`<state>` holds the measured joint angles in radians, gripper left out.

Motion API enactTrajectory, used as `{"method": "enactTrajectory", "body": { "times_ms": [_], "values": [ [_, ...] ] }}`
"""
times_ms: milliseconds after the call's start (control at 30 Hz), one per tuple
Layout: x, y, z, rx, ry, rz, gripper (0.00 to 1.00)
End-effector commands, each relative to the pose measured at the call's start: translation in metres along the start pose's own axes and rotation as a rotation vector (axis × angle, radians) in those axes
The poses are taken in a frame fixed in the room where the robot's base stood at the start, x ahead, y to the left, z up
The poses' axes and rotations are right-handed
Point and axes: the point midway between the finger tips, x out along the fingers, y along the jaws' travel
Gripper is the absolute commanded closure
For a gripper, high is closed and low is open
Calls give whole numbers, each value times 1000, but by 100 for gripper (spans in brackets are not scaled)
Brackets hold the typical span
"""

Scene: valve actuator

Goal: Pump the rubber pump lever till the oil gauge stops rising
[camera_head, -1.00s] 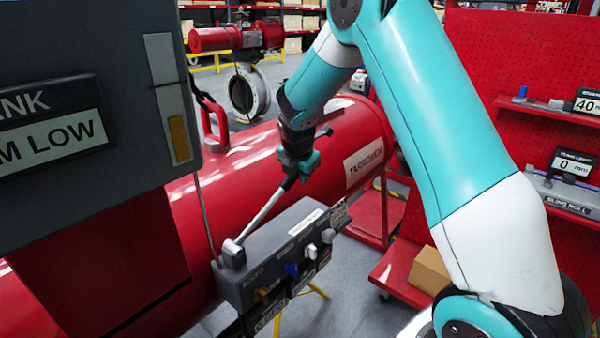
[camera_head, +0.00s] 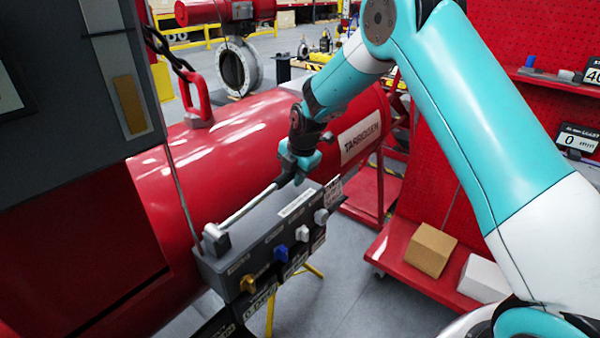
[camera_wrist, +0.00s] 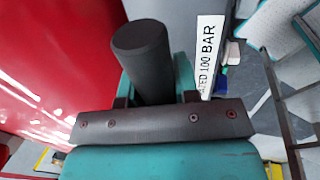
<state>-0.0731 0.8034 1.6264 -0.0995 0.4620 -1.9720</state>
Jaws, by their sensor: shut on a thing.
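The pump lever (camera_head: 248,207) is a pale rod rising from a pivot block (camera_head: 216,240) on the grey pump box (camera_head: 265,238). It slants up to the right at a fairly low angle. My gripper (camera_head: 297,172) is shut on its upper end. In the wrist view the dark round rubber grip (camera_wrist: 143,60) sticks out between the fingers of my gripper (camera_wrist: 153,95). The oil gauge (camera_head: 128,100) is a narrow upright window on the dark panel at the left, with amber in it; its exact level is hard to read.
Blue, white and amber knobs (camera_head: 281,252) stick out from the box front. The red cylinder (camera_head: 235,150) lies behind the box. A red cart (camera_head: 400,262) with cartons stands to the right. A dark panel (camera_head: 75,100) fills the upper left.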

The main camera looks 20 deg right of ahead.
Motion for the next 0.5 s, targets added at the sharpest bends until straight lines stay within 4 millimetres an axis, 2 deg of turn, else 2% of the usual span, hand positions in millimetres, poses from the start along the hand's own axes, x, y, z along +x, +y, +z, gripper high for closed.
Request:
{"method": "enactTrajectory", "body": {
  "times_ms": [33,100,133,367,500],
  "values": [
    [1,-1,0,1,-1,-2,64],
    [0,-1,0,1,-1,-2,48],
    [0,-1,0,0,-1,-2,46],
    [0,-1,1,2,-1,-1,46],
    [-7,-1,2,2,-2,2,46]
  ]
}}
